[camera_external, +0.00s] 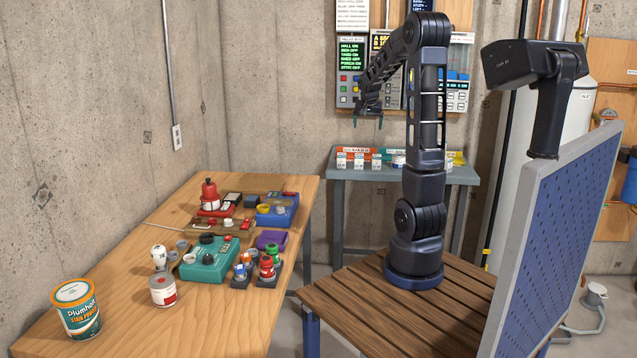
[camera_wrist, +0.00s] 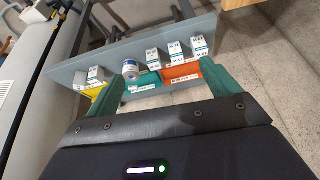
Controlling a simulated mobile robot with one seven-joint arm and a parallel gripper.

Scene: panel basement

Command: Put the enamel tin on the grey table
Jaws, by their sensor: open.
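A small white tin with a red label (camera_external: 163,291) stands upright on the wooden table at the left. A larger paint can with an orange-rimmed lid (camera_external: 76,309) stands left of it. I cannot read which one is the enamel tin. The grey table (camera_external: 335,171) stands at the back against the wall. It also shows in the wrist view (camera_wrist: 62,73). My gripper (camera_external: 368,118) is open and empty, above and in front of the grey table. In the wrist view its green fingers (camera_wrist: 164,74) are spread, with the table's goods beyond them.
A blue pegboard panel (camera_external: 560,240) stands at right.

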